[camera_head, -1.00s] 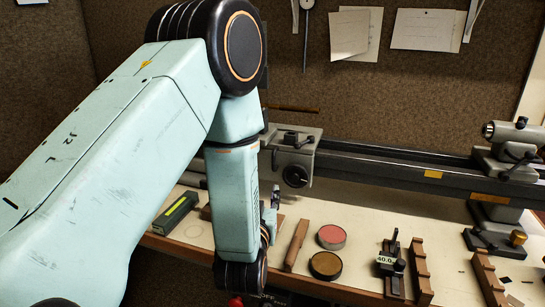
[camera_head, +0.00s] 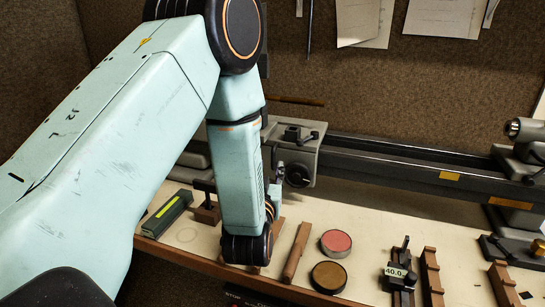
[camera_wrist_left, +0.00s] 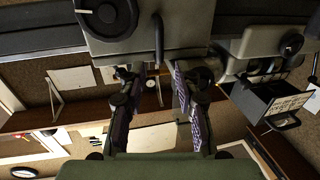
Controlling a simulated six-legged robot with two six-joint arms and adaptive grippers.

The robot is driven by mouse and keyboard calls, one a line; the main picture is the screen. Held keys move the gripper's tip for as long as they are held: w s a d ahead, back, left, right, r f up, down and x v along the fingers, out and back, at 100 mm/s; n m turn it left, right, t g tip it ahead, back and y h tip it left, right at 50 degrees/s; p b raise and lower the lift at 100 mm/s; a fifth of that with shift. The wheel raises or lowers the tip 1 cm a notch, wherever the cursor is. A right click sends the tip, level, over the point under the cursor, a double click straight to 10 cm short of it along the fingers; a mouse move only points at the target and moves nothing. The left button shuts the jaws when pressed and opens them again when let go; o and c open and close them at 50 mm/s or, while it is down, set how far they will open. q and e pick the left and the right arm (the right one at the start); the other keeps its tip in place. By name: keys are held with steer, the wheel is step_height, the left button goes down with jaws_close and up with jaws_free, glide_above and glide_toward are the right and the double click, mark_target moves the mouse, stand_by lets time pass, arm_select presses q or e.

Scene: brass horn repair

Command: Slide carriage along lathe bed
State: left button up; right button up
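The grey carriage (camera_head: 303,158) sits on the left part of the visible dark lathe bed (camera_head: 395,165), with a small lever on top and a round dark knob on its front. My left gripper (camera_head: 278,174) is just below and left of that knob, largely hidden by my own arm. In the left wrist view the gripper (camera_wrist_left: 153,72) has its two purple-padded fingers apart, with no object clearly held between them. The carriage (camera_wrist_left: 165,40) is just beyond the fingertips there, with a round dial and a thin lever. I cannot tell whether the fingers touch it. My right gripper is out of view.
The tailstock (camera_head: 521,150) stands at the bed's right end. On the bench (camera_head: 385,230) before the bed lie a pink-topped tin (camera_head: 336,242), a brown-topped tin (camera_head: 328,276), wooden strips (camera_head: 297,251), a block labelled 40.0 (camera_head: 400,270) and a green box (camera_head: 166,214).

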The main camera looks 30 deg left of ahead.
mark_target(273, 157)
arm_select(q)
steer(key=x, duration=0.5)
steer(key=shift+w+f, duration=0.2)
steer(key=shift+w, duration=0.2)
steer(key=shift+s+a+r, duration=0.15)
steer(key=shift+s+a, duration=0.1)
steer(key=shift+w+d, duration=0.15)
steer(key=shift+w, duration=0.2)
steer(key=c, duration=0.3)
steer(key=shift+s, duration=0.1)
jaws_close()
